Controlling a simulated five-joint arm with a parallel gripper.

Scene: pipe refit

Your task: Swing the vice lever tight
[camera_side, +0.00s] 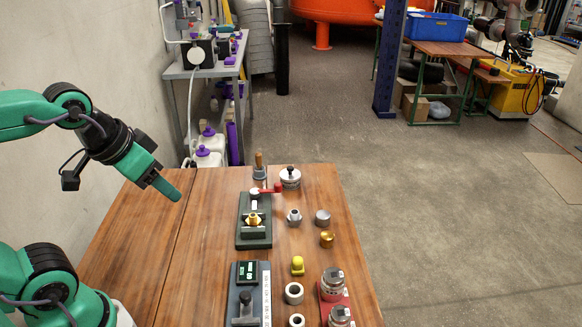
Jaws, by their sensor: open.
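The vice (254,240) is a dark green block near the far end of the wooden table. A brass fitting (253,220) sits upright in its middle. The red-ended lever (270,189) lies across the vice's far end and points right. My gripper (167,188) hangs in the air left of the vice, tilted down to the right and well apart from the lever. It is open and I see nothing in it. Only one green finger shows clearly; the other is hidden.
A wood-handled tool (259,165) and a round silver gauge-like part (290,177) stand just behind the lever. Metal fittings (294,217) stand right of the vice. A grey fixture (247,294) and a red holder (334,300) are nearer. The table's left half (170,230) is clear.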

